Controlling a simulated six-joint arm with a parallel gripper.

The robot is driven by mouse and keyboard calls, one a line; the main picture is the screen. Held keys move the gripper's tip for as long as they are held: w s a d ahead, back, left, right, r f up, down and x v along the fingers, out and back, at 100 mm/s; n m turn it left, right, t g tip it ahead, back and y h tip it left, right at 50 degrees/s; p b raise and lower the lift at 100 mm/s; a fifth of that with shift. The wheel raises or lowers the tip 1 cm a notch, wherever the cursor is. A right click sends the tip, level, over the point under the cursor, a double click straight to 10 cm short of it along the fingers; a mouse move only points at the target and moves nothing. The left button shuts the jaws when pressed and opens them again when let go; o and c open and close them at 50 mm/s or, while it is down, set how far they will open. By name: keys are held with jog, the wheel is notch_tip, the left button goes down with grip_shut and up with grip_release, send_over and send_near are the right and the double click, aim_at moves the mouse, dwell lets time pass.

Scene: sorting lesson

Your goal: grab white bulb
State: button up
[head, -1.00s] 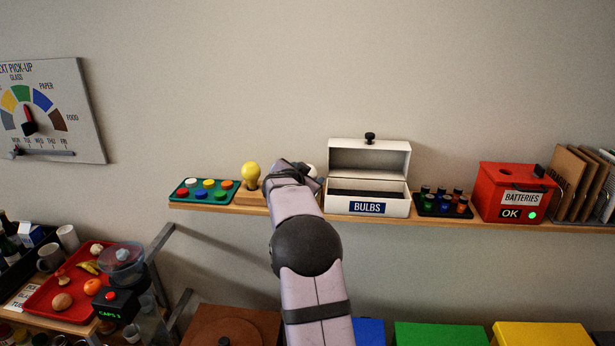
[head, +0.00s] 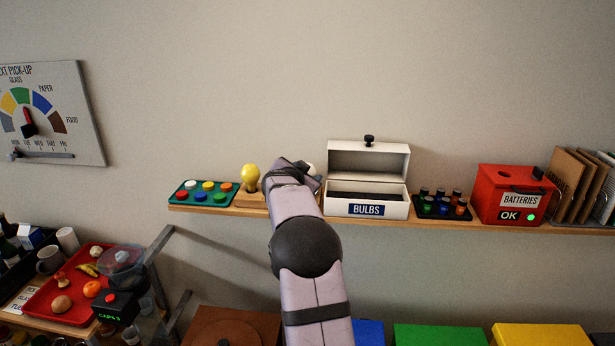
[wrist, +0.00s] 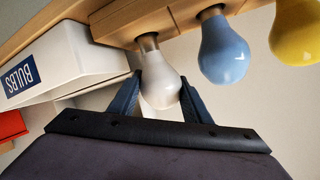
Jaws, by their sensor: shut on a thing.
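The white bulb (wrist: 160,84) sits with its metal base at a wooden holder (wrist: 128,22) in the wrist view. My gripper (wrist: 163,98) is shut on the white bulb, with one dark finger on each side of its glass. In the head view my arm hides most of the white bulb; a pale bit (head: 311,168) shows beside my gripper (head: 290,172). A blue bulb (wrist: 224,50) and a yellow bulb (wrist: 297,30) stand in the same row in the wrist view. The yellow bulb (head: 251,176) shows left of my gripper in the head view.
An open white box labelled BULBS (head: 394,208) stands just right of my gripper on the shelf (head: 560,229). A dark battery rack (head: 427,211) and a red batteries box (head: 490,190) are further right. A green tray of coloured caps (head: 181,200) is at the left.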

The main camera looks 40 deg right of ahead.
notch_tip(320, 180, up, 3)
jog(key=shift+f+p, duration=0.15)
jog(key=shift+p, duration=0.3)
jog(key=s+a+b, duration=0.7)
jog(key=s+a, duration=0.3)
jog(key=a, duration=0.4)
jog(key=shift+s+a+f, duration=0.2)
jog(key=shift+a, duration=0.2)
